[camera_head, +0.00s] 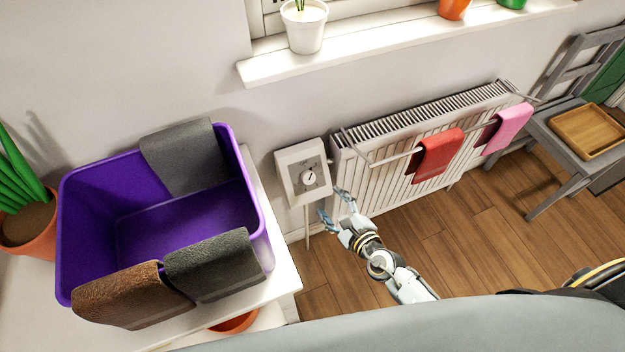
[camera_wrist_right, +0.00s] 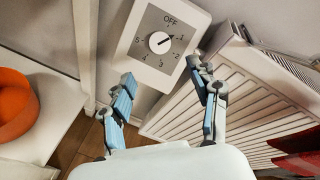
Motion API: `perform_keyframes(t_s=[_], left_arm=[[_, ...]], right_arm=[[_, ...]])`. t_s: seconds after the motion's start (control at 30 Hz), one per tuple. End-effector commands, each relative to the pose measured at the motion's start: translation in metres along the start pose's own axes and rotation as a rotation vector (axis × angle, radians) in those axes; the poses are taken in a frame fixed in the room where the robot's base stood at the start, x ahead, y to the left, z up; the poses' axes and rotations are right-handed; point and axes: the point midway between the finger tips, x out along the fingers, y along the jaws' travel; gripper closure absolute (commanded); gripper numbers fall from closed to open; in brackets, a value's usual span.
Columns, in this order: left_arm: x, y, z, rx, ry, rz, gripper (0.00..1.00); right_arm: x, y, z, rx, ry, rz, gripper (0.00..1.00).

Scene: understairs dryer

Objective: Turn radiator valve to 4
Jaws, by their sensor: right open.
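The radiator valve is a pale box (camera_head: 303,173) on the wall, left of the radiator, with a grey dial plate and a round white knob (camera_head: 309,178). In the right wrist view the knob (camera_wrist_right: 159,42) sits mid-plate, ringed by OFF at the top and numbers. Its dark pointer mark seems to face right and slightly up, near the 1. My right gripper (camera_head: 331,203) is open and empty, just below and right of the box. In the right wrist view its fingers (camera_wrist_right: 160,78) spread to either side below the knob, apart from it. My left gripper is not in view.
A white radiator (camera_head: 400,172) with a rack holding red (camera_head: 437,155) and pink (camera_head: 508,128) cloths stands right of the valve. A purple bin (camera_head: 165,225) with cloths over its rim stands left on a white surface. A windowsill (camera_head: 370,45) juts out above. A chair is far right.

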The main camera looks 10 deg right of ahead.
Motion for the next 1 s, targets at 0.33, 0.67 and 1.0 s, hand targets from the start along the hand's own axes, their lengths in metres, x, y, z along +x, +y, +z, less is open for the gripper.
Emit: perform_keyframes(t_s=[0.33, 0.67, 1.0], left_arm=[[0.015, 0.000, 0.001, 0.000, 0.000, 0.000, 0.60], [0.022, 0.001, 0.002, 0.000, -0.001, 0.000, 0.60], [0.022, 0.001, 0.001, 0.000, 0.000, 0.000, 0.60]], right_arm=[[0.075, 0.001, 0.000, 0.002, -0.002, -0.001, 0.39], [0.104, 0.001, 0.001, 0.002, -0.001, 0.000, 0.39], [0.105, 0.000, 0.001, 0.002, -0.001, 0.000, 0.54]])
